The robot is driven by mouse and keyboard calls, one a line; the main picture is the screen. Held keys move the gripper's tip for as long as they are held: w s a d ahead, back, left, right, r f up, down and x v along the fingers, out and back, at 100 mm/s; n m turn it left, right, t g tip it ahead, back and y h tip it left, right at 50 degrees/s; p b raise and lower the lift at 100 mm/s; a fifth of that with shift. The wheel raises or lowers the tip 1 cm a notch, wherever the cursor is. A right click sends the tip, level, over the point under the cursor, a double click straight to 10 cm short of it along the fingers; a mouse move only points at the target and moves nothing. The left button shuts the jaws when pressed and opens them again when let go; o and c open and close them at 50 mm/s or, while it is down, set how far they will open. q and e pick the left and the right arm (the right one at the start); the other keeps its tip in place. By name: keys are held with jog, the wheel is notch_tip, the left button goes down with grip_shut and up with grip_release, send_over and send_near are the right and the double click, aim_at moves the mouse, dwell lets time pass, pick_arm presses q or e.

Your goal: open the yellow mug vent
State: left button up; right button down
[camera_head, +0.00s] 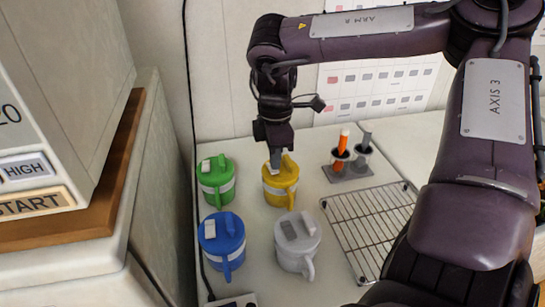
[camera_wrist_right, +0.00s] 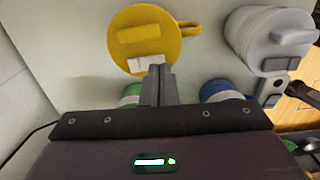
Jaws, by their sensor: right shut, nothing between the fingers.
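The yellow mug (camera_head: 280,185) stands upright on the white counter, with its lid on. It also shows in the right wrist view (camera_wrist_right: 138,20). A small white tab, the vent (camera_wrist_right: 147,63), lies at the edge of its yellow lid. My right gripper (camera_head: 274,160) points down at the lid. Its fingers (camera_wrist_right: 157,70) are shut with nothing between them, and their tips are at or just beside the white tab. I cannot tell whether they touch it. Whether the vent is open or closed is unclear. My left gripper is not in view.
A green mug (camera_head: 216,182), a blue mug (camera_head: 222,242) and a white mug (camera_head: 298,243) stand close around the yellow one. A wire rack (camera_head: 366,222) and a holder with an orange marker (camera_head: 343,142) are to the right. A wooden-edged appliance (camera_head: 75,228) fills the left.

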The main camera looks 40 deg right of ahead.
aim_at(275, 171)
jog(key=shift+f+b, duration=0.6)
jog(key=shift+f, duration=0.2)
dwell(0.9)
jog(key=shift+r, duration=0.15)
jog(key=shift+r+p, duration=2.5)
jog(key=shift+r, duration=0.9)
